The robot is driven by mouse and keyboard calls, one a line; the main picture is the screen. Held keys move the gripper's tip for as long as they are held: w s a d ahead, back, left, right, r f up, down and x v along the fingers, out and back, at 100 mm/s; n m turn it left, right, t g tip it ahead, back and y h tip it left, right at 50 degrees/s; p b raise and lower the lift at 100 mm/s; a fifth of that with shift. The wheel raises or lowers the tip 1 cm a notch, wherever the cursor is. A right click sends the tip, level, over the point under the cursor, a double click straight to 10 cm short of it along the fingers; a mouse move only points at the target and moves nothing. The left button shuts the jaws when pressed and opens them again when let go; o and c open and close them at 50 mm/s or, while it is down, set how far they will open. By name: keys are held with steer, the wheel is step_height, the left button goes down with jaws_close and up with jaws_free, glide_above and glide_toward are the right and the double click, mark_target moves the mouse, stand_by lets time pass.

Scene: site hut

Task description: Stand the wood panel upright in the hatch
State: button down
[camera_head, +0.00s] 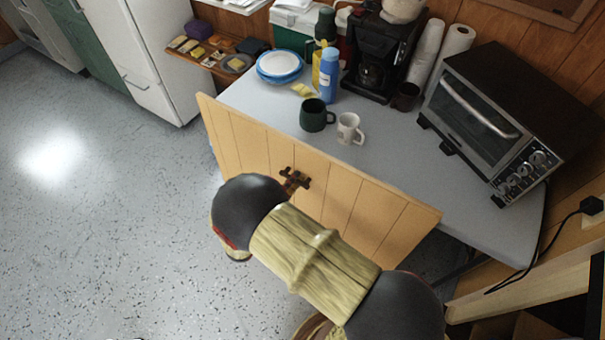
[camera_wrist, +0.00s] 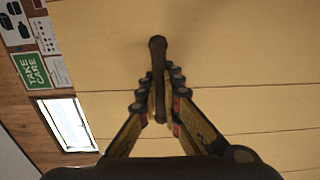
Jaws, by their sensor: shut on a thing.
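The wood panel (camera_head: 370,205) is a wide, light-brown board with plank grooves. It stands roughly upright on edge in front of the table, tilted in the head view, and hides part of the table's front. My gripper (camera_head: 293,181) is at the panel's near face, left of its middle. In the wrist view my gripper (camera_wrist: 159,108) is shut on the panel's dark bar handle (camera_wrist: 158,60), and the panel (camera_wrist: 230,60) fills most of the picture. My arm covers the panel's lower part. I cannot make out the hatch for certain; a pale wood frame (camera_head: 530,295) shows at the lower right.
The grey table (camera_head: 400,165) behind the panel bears a dark mug (camera_head: 317,115), a white mug (camera_head: 349,128), a blue bottle (camera_head: 328,75), plates (camera_head: 279,68), a coffee maker (camera_head: 382,50) and a toaster oven (camera_head: 500,115). The speckled floor (camera_head: 90,220) at left is clear.

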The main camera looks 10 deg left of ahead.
steer(key=shift+a+r, duration=0.1)
steer(key=shift+r, duration=0.1)
steer(key=shift+s+a+r+t+b, duration=0.3)
steer(key=shift+s+r, duration=0.1)
steer(key=shift+s, duration=0.35)
steer(key=shift+r, duration=0.1)
